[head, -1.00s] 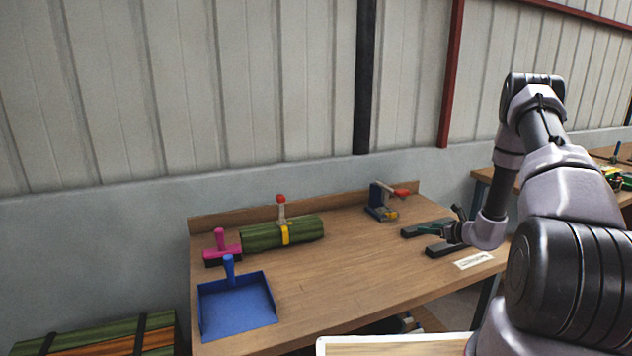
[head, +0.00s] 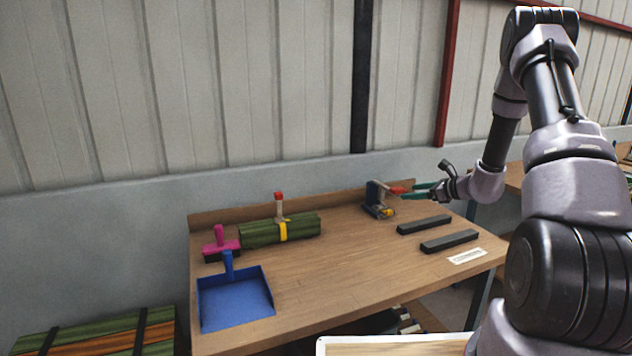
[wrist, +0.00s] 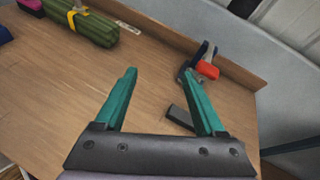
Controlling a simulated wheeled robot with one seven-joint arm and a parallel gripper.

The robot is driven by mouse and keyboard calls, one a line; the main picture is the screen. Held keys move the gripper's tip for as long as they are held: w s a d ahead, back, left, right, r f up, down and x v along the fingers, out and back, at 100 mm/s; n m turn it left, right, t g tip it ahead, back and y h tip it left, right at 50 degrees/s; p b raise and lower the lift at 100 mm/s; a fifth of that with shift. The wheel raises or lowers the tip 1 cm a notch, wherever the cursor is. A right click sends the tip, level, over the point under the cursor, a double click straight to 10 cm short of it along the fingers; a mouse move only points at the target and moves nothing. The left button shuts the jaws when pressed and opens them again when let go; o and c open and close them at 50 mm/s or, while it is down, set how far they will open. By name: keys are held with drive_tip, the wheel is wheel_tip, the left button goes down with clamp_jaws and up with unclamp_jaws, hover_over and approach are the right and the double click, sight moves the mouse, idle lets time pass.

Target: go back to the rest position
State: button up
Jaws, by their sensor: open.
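My gripper (head: 418,191) is raised above the right side of the wooden workbench (head: 330,262) in the head view. Its two green fingers are apart and nothing is between them. In the wrist view my gripper (wrist: 160,92) points across the bare bench top, with the fingers spread. Two dark bars, one behind (head: 424,225) and one in front (head: 449,241), lie on the bench below the gripper.
A red-handled clamp tool (head: 378,200) stands near the back edge. A green bundle with a yellow strap (head: 280,231), a pink-handled brush (head: 220,243) and a blue dustpan (head: 236,300) are at the left. A white label (head: 467,256) lies front right. The bench middle is clear.

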drive_tip(key=s+a+r+n+g, duration=0.3)
drive_tip(key=s+a+r+n, duration=0.35)
drive_tip(key=r, duration=0.35)
drive_tip(key=s+a+r+n+g, duration=0.2)
drive_tip(key=s+a+r+n, duration=0.3)
drive_tip(key=s+r, duration=0.4)
drive_tip(key=s+d+r+n+t+h, duration=0.1)
drive_tip(key=s+r+n, duration=0.4)
drive_tip(key=s, duration=0.6)
drive_tip(key=s+d+r+n+h, duration=0.3)
drive_tip(key=s+r+n+h, duration=0.2)
drive_tip(key=s, duration=0.7)
drive_tip(key=shift+s+r+t+h, duration=0.15)
drive_tip(key=shift+r+t+h, duration=0.15)
drive_tip(key=shift+t+h, duration=0.1)
